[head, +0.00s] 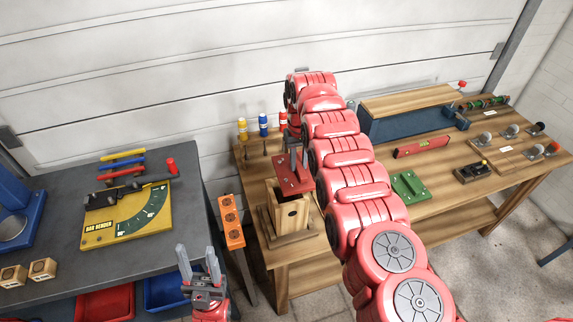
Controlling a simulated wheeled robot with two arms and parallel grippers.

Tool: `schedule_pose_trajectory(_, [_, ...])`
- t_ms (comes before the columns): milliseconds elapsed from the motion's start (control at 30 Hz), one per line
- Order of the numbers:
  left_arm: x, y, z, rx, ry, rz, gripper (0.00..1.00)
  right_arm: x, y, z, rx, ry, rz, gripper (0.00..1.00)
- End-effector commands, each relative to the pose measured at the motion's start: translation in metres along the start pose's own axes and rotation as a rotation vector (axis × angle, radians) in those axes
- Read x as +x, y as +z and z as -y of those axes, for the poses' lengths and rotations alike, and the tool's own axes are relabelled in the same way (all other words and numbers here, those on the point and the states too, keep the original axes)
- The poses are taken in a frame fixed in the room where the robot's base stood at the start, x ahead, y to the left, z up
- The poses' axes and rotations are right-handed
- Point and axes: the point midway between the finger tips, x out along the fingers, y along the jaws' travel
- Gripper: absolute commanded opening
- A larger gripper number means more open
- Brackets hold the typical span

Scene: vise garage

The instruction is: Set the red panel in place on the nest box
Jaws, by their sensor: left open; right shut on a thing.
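The wooden nest box (291,214), with a round hole in its front, stands on the left end of the wooden bench. The red panel (291,184) is at the top of the nest box, over its back part. I cannot tell whether it touches the box. My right gripper (296,158) points down and is shut on the red panel from above; its arm hides part of the bench. My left gripper (199,262) is open and empty, pointing up in front of the grey table, well apart from the box.
A green panel (410,186), a red level (421,147) and a blue vise (410,122) are on the wooden bench (455,185). Several bottles stand behind the box. An orange stand (230,222) is close to its left. The grey table (130,258) holds a yellow bar bender (100,238).

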Motion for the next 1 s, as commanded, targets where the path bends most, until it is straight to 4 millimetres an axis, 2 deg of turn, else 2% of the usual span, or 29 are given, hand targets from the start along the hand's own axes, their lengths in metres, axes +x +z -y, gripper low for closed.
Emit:
schedule_pose_trajectory(733, [0.024,-0.004,0.001,0.0,0.0,0.0,0.5,0.001,0.002,0.033,-0.047,0.001,-0.002,0.0])
schedule_pose_trajectory(1000, [0.02,-0.003,0.001,0.0,0.0,0.0,0.5,0.011,0.003,0.037,-0.052,0.001,0.0,0.0])
